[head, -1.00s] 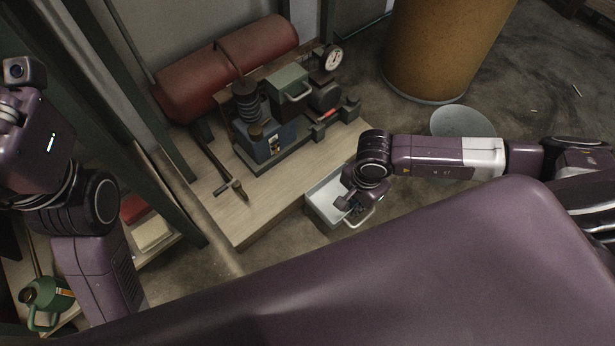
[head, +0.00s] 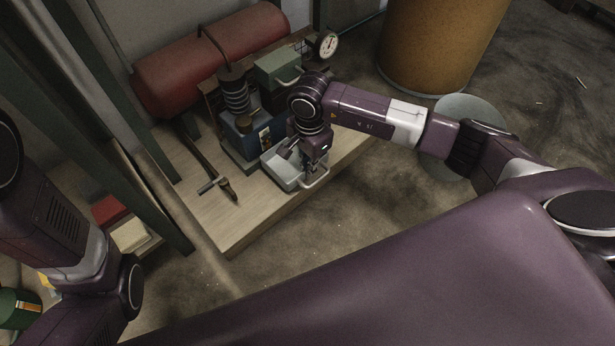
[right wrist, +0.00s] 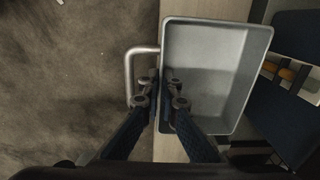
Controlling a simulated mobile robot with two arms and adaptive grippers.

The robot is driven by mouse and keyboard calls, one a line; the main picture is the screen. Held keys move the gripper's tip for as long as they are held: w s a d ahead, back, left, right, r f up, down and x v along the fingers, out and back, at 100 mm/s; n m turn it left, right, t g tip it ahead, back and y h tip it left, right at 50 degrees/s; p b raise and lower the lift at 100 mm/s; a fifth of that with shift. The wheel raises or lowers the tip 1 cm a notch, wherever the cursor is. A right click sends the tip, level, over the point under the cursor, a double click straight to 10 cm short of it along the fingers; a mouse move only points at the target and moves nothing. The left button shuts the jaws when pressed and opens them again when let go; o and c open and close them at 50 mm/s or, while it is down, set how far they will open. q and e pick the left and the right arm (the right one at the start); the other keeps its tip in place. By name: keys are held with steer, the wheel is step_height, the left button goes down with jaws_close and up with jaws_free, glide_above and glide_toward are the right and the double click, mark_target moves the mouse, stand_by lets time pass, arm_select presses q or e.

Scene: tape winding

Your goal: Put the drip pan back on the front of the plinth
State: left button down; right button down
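The drip pan (head: 271,176) is a shallow grey metal tray with a bar handle. It is at the front of the dark plinth (head: 236,163) under the blue machine, over the wooden bench. I cannot tell whether it rests on the bench or hangs just above it. In the right wrist view the pan (right wrist: 222,75) looks empty, with its handle on the left. My right gripper (head: 307,172) is at the handle side. Its fingers (right wrist: 162,92) straddle that wall, one inside and one outside, gripping it. My left gripper is out of view; only its arm shows.
The blue machine (head: 262,138) stands behind the pan, with a red tank (head: 210,60) and a gauge (head: 328,45) further back. A T-handled tool (head: 226,188) lies on the bench (head: 225,222) to the left. A brown drum (head: 435,45) stands at the right.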

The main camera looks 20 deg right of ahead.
steer(key=shift+f, duration=0.3)
step_height(320, 180, down, 3)
steer(key=b, duration=0.3)
steer(key=shift+w, duration=0.1)
steer(key=shift+w+f+b, duration=0.1)
steer(key=shift+b, duration=0.25)
steer(key=shift+r, duration=0.2)
steer(key=shift+f, duration=0.1)
steer(key=c, duration=2.2)
jaws_free()
steer(key=shift+o, duration=0.2)
